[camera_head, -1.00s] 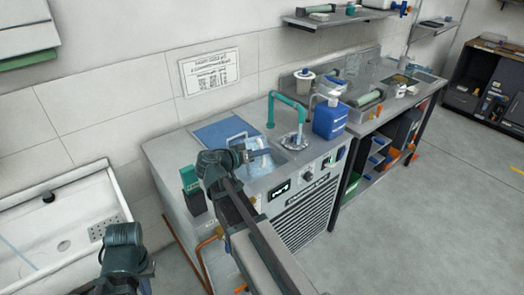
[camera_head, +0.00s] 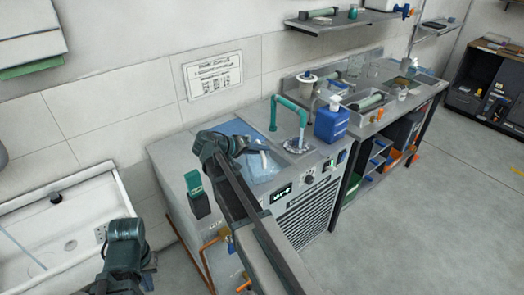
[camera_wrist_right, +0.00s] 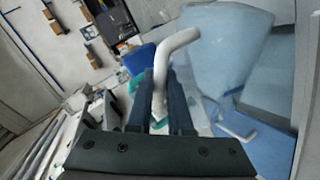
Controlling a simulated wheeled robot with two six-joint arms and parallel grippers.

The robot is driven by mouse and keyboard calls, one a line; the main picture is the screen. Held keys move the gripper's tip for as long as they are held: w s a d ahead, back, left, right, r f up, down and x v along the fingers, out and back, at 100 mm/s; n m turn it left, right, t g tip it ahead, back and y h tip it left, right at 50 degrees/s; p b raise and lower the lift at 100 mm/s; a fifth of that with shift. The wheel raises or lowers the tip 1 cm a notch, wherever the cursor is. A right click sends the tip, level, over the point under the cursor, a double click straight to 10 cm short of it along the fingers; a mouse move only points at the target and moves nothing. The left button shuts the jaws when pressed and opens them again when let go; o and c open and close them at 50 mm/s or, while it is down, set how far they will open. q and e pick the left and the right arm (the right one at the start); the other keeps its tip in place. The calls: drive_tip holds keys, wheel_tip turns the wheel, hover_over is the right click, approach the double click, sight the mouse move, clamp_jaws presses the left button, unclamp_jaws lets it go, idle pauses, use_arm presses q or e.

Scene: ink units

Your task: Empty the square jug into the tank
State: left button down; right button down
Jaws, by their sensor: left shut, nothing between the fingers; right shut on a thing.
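The square jug (camera_head: 263,168) is a pale, see-through blue vessel over the top of the metal unit. My right gripper (camera_head: 252,147) is shut on its handle; in the right wrist view the pale bent handle (camera_wrist_right: 179,43) runs between the fingers (camera_wrist_right: 160,95) and the jug's body (camera_wrist_right: 228,55) is at upper right. I cannot tell its tilt or what is in it. A blue area (camera_head: 236,127) in the unit's top, perhaps the tank's opening, is partly hidden by my right wrist. My left gripper (camera_head: 148,277) is low at left, shut and empty, away from the jug.
A green tap (camera_head: 291,103) stands behind the jug, with a blue pump bottle (camera_head: 331,120) to its right. A green-topped dark box (camera_head: 196,190) is at the unit's left front. A white sink (camera_head: 70,225) is at left. Floor at right is clear.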

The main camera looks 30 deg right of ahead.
drive_tip(key=shift+w+d+f+n+g, duration=0.15)
drive_tip(key=shift+w+n+g, duration=0.1)
drive_tip(key=shift+w, duration=0.2)
drive_tip(key=shift+w+d+f+n+g, duration=0.15)
drive_tip(key=shift+w+n+g, duration=0.1)
drive_tip(key=shift+w, duration=0.2)
drive_tip(key=shift+w+d+f+n+g+y+b, duration=0.1)
drive_tip(key=shift+w+f+n+g+y+b, duration=0.2)
drive_tip(key=shift+w, duration=0.3)
drive_tip(key=shift+w+d+f+n+g+y+b, duration=0.1)
drive_tip(key=shift+w+f+n+g+b, duration=0.1)
drive_tip(key=shift+w+f+n+g, duration=0.3)
drive_tip(key=shift+w+d+r+n+g+p, duration=0.15)
drive_tip(key=shift+w+r+n+g, duration=0.2)
drive_tip(key=shift+w, duration=0.4)
drive_tip(key=shift+w+d+r+n+g+p, duration=0.15)
drive_tip(key=shift+w+r+n+g, duration=0.15)
drive_tip(key=shift+w, duration=0.4)
drive_tip(key=shift+w, duration=0.1)
idle(0.5)
